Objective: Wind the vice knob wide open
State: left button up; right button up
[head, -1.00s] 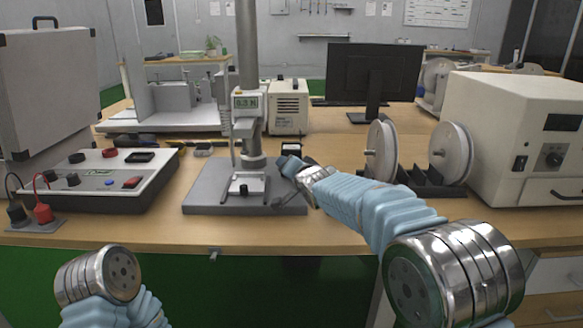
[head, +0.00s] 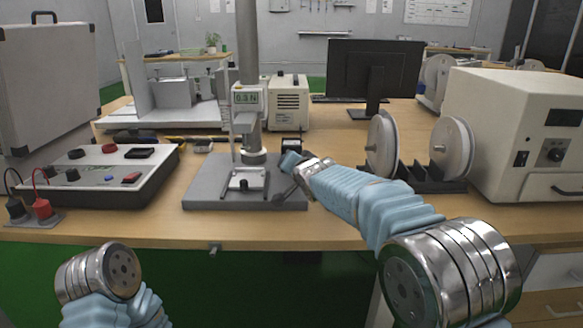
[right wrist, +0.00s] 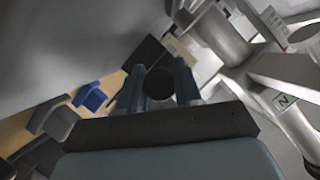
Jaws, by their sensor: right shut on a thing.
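A grey test stand with a tall column (head: 247,45) and a flat base (head: 205,190) stands on the bench in the head view. A small vice (head: 247,176) with a dark front piece sits on the base under the column. My right gripper (head: 288,162) is at the right side of the vice. In the right wrist view, a round dark knob (right wrist: 159,84) sits between the two blue fingers of my right gripper (right wrist: 158,92), which is shut on it. How far the vice jaws stand apart is too small to tell. My left gripper is out of view.
A control box (head: 95,172) with knobs and leads stands left of the stand. A spool holder (head: 420,177) and a white machine (head: 515,130) stand to the right. A beige box (head: 289,102) and a monitor (head: 375,70) are behind. The bench front is mostly clear.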

jog(key=shift+f+n+h+b, duration=0.2)
jog(key=shift+n+h+b, duration=0.5)
jog(key=shift+n+b, duration=0.4)
jog(key=n+h+b, duration=0.2)
jog(key=n, duration=0.1)
jog(key=shift+n+g+h, duration=0.3)
jog(key=shift+h, duration=0.1)
jog(key=n+h+b, duration=0.1)
jog(key=n+h, duration=0.1)
jog(key=n, duration=0.1)
jog(key=shift+r+n+h+b, duration=0.1)
jog(key=shift+n+h+b, duration=0.2)
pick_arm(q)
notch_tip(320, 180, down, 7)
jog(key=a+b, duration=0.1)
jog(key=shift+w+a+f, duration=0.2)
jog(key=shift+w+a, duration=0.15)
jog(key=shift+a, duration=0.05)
pick_arm(e)
jog(key=shift+r+n+t+h, duration=0.1)
jog(key=shift+n+t+h, duration=0.5)
jog(key=shift+n+h, duration=0.75)
jog(key=shift+n, duration=0.35)
jog(key=o, duration=1)
jog(key=shift+o, duration=0.2)
